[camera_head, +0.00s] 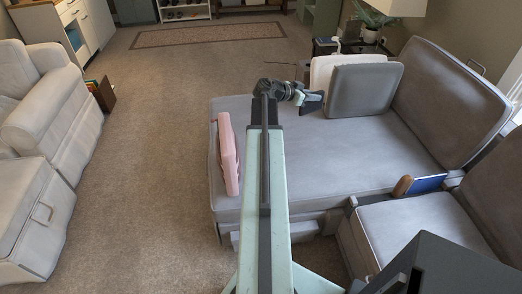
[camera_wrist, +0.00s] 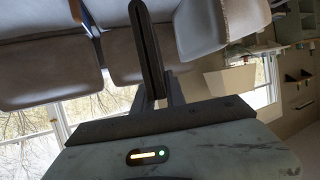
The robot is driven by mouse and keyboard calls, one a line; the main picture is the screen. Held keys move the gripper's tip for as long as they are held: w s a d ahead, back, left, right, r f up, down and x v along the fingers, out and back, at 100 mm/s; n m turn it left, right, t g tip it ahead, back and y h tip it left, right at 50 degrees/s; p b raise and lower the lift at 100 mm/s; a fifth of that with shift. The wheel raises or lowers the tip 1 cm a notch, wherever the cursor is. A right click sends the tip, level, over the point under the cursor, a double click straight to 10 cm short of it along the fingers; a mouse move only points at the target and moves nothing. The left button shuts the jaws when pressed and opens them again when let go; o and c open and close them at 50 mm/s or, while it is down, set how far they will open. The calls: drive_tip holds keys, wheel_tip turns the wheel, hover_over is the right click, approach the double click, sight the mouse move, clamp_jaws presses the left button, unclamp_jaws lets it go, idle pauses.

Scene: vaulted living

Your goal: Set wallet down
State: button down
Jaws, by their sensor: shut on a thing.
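My gripper (camera_head: 304,98) is at the end of my outstretched arm, over the grey sofa seat (camera_head: 360,145). It is shut on a dark, flat, folded thing, which I take to be the wallet (camera_wrist: 148,48). In the wrist view the wallet shows edge-on, as a narrow dark strip rising from between the fingers (camera_wrist: 160,92). In the head view the dark piece at the gripper's tip (camera_head: 313,103) is small, and I cannot tell wallet from finger there. It appears held above the seat; the gap is hard to judge.
A grey cushion (camera_head: 362,91) and a white cushion (camera_head: 322,75) stand just beyond the gripper. A pink cushion-like thing (camera_head: 228,154) lies at the seat's left edge. A blue book (camera_head: 428,182) and a brown object (camera_head: 403,186) lie nearer right. The middle of the seat is clear.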

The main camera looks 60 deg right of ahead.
drive_tip(key=s+a+f+b, duration=0.1)
drive_tip(key=a+f+b, duration=0.1)
drive_tip(key=f+b, duration=0.7)
drive_tip(key=s+a+f+b, duration=0.2)
drive_tip(key=a+f+b, duration=0.1)
drive_tip(key=f+b, duration=0.7)
drive_tip(key=s+a+f+b, duration=0.1)
drive_tip(key=a+f+b, duration=0.1)
drive_tip(key=f+b, duration=0.7)
wheel_tip(320, 180, down, 4)
drive_tip(key=shift+s+a+f+b, duration=0.15)
drive_tip(key=shift+s+a+b, duration=0.1)
drive_tip(key=shift+s+b, duration=0.15)
drive_tip(key=w+d+f+b, duration=0.1)
drive_tip(key=w+d, duration=0.1)
drive_tip(key=d, duration=0.2)
drive_tip(key=w+d+f+b, duration=0.2)
drive_tip(key=d, duration=0.3)
drive_tip(key=w+d+f+b, duration=0.2)
drive_tip(key=w+d, duration=0.1)
drive_tip(key=d, duration=0.2)
drive_tip(key=shift+d+f, duration=0.15)
drive_tip(key=shift+f, duration=0.05)
drive_tip(key=shift+r, duration=0.25)
drive_tip(key=shift+w+f, duration=0.1)
drive_tip(key=shift+f, duration=0.05)
drive_tip(key=c, duration=1.4)
unclamp_jaws()
drive_tip(key=shift+o, duration=0.2)
